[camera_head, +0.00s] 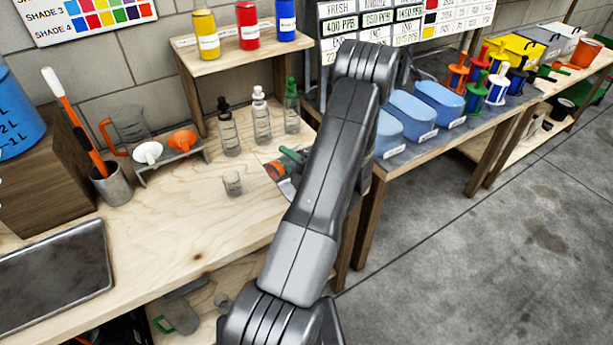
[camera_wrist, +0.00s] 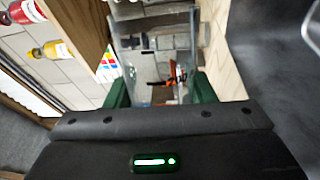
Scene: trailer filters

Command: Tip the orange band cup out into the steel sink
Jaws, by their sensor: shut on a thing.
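My gripper (camera_head: 290,160) has green fingers and sits above the right part of the wooden bench, partly hidden behind my arm. It is shut on what looks like the orange band cup (camera_head: 274,171), whose orange part shows at the fingers' left. In the wrist view a clear-walled vessel (camera_wrist: 125,55) stands between the green fingers (camera_wrist: 158,92). Its contents and exact tilt cannot be told. The steel sink (camera_head: 50,278) is a dark metal rectangle at the lower left of the bench, far left of the gripper.
A small clear glass (camera_head: 232,184) stands left of the gripper. Dropper bottles (camera_head: 261,118) stand behind it. Farther left are a funnel stand (camera_head: 172,160), an orange-handled jug (camera_head: 130,125) and a grey pot (camera_head: 113,187) with an orange stick. Bench space before the sink is clear.

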